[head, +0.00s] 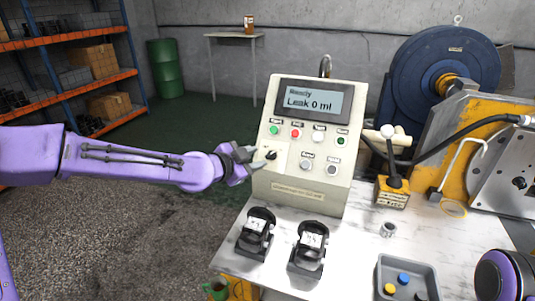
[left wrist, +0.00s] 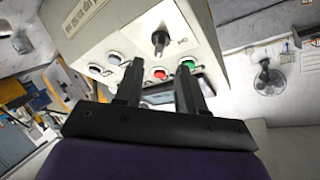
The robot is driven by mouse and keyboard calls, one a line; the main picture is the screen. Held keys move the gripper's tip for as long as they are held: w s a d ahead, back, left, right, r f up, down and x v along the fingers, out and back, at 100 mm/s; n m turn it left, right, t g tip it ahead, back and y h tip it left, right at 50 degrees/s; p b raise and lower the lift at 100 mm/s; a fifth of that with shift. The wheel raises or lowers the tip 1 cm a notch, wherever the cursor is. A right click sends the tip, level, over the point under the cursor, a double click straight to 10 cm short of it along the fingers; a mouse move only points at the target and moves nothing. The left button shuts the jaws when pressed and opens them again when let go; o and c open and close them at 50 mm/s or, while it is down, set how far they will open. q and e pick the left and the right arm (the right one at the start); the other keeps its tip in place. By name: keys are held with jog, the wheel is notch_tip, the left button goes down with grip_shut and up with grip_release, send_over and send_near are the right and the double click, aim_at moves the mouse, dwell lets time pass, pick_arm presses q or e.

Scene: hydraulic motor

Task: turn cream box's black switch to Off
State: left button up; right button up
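The cream box (head: 305,150) stands on the table with a lit screen (head: 312,98) reading "Ready" and "Leak 0 ml". Its black switch (head: 271,155) is a small knob at the lower left of the sloped panel. In the left wrist view the switch (left wrist: 160,42) shows beyond the fingertips, with a small label beside it too blurred to read surely. My left gripper (head: 254,159) is at the panel's left edge, close to the switch. Its two fingers (left wrist: 160,68) are apart with nothing held between them. Contact with the switch cannot be told. My right gripper is out of view.
Green (head: 274,130) and red (head: 296,133) buttons sit above the switch. Two black holders (head: 308,252) stand in front of the box. A yellow-based lever (head: 393,190) and a grey tray (head: 407,270) are to the right. A blue motor (head: 440,75) stands behind.

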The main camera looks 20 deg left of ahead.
aim_at(269, 155)
pick_arm(q)
jog(key=x, duration=0.6)
jog(key=shift+w+f, duration=0.2)
jog(key=shift+w, duration=0.15)
grip_shut()
